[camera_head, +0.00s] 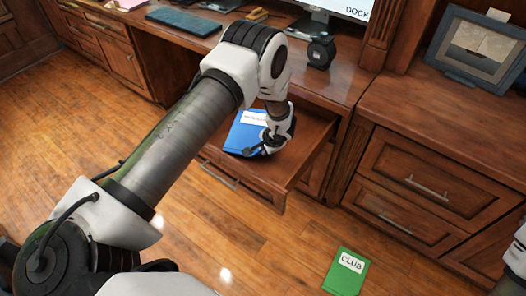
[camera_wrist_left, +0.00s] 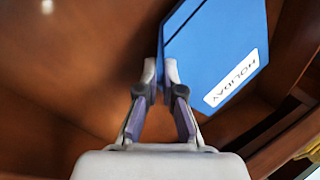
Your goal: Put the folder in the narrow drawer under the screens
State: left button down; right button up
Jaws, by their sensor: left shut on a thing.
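My left gripper (camera_head: 264,146) is shut on a blue folder (camera_head: 242,132) with a white label. In the left wrist view the folder (camera_wrist_left: 215,50) sits between the fingertips (camera_wrist_left: 162,70), and its label reads HOLIDAY. The narrow drawer (camera_head: 238,180) under the desk is pulled open. The folder is over or inside this drawer; whether it touches the drawer bottom I cannot tell. My wrist hides part of the folder. A green folder (camera_head: 346,272) labelled CLUB lies on the floor at the lower right. My right gripper is not seen.
A screen (camera_head: 345,8) stands on the desk above the drawer, with a black tape-measure-like object (camera_head: 321,51) beside it. A cabinet with two closed drawers (camera_head: 410,185) stands at the right, carrying a picture frame (camera_head: 475,48). The wooden floor in front is mostly clear.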

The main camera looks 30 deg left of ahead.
pick_arm(q)
jog(key=shift+d+f, duration=0.1)
jog(key=shift+f, duration=0.9)
jog(key=c, duration=1.3)
grip_release()
jog(key=p+v, duration=0.2)
jog(key=v, duration=1)
jog(key=shift+r, duration=0.15)
